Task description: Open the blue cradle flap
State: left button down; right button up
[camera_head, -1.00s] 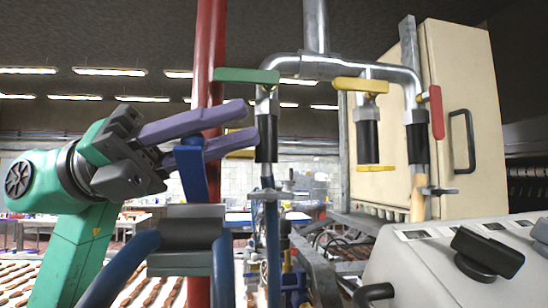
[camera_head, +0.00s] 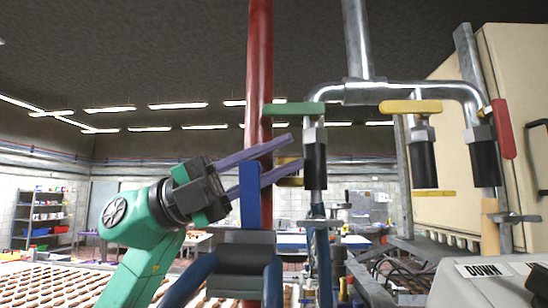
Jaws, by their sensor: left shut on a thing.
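The blue flap (camera_head: 250,205) stands upright above a dark grey block (camera_head: 246,250) that has blue curved tubes on both sides. My left gripper (camera_head: 294,152) comes in from the left, with its two long purple fingers pointing right and slightly up. The fingertips reach past the flap, in front of the red pipe (camera_head: 260,60). The flap's lower joint at the block is hard to make out. My right gripper is out of view.
To the right are metal pipes with a green handle (camera_head: 294,108), a yellow handle (camera_head: 410,106) and a red handle (camera_head: 503,128). A cream cabinet (camera_head: 510,70) stands behind them. The green handle is close above the fingertips.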

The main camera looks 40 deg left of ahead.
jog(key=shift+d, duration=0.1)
pick_arm(q)
jog(key=c, duration=0.7)
grip_release()
jog(key=shift+c, duration=0.2)
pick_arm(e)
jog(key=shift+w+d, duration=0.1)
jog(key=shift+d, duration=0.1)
pick_arm(q)
jog(key=shift+a+f+b, duration=0.3)
jog(key=shift+b, duration=0.1)
jog(key=b+v, duration=0.6)
jog(key=v, duration=0.7)
jog(key=shift+s+a, duration=0.3)
jog(key=shift+s, duration=0.05)
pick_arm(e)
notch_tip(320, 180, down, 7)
